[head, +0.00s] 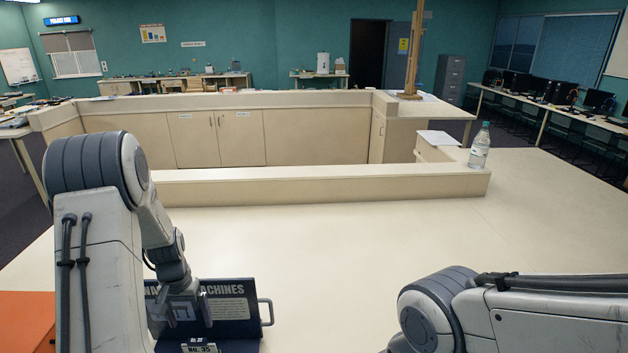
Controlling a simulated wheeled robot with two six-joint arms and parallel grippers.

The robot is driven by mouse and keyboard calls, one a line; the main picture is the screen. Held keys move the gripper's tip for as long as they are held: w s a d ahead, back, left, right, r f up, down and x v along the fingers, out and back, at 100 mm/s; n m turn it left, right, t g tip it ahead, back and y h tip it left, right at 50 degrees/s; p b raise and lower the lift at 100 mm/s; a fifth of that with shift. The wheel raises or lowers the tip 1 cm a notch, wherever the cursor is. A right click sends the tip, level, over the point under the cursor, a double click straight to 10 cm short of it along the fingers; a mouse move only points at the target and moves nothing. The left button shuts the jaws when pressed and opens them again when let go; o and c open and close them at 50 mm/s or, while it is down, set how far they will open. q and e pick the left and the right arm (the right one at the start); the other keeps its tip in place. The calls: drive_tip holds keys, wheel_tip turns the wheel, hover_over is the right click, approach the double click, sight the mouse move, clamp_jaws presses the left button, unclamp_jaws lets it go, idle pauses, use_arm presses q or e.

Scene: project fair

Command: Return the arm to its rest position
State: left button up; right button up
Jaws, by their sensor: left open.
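My left arm comes in from the left and reaches down toward the front of the pale table. My left gripper (198,312) is open, over a dark blue board or box (237,311) with the partly covered word "MACHINES" and a handle on its right side. I cannot tell whether the fingers touch it. My right arm (432,308) shows at the lower right, with its upper links across the table's front. The right gripper is out of the picture.
A water bottle (480,147) stands on the right part of the low ledge (330,187) behind the table surface (340,235). An orange surface (27,318) is at the lower left. The middle of the table is clear. Benches with computers (562,93) line the right wall.

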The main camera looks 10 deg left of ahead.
use_arm(q)
drive_tip(key=s+d+r+m+b, duration=0.2)
drive_tip(key=d+r+m+b, duration=0.1)
drive_tip(key=d, duration=0.9)
drive_tip(key=s+d+r+m+b, duration=0.2)
drive_tip(key=d+b, duration=0.2)
drive_tip(key=d, duration=0.8)
drive_tip(key=s+d+m+b, duration=0.2)
drive_tip(key=s+d, duration=0.2)
drive_tip(key=s, duration=0.4)
drive_tip(key=s+d+m+h+b, duration=0.1)
drive_tip(key=s+d+m+b, duration=0.1)
drive_tip(key=s+d, duration=0.3)
drive_tip(key=s, duration=0.4)
drive_tip(key=shift+d+r+m, duration=0.3)
drive_tip(key=shift+m, duration=0.1)
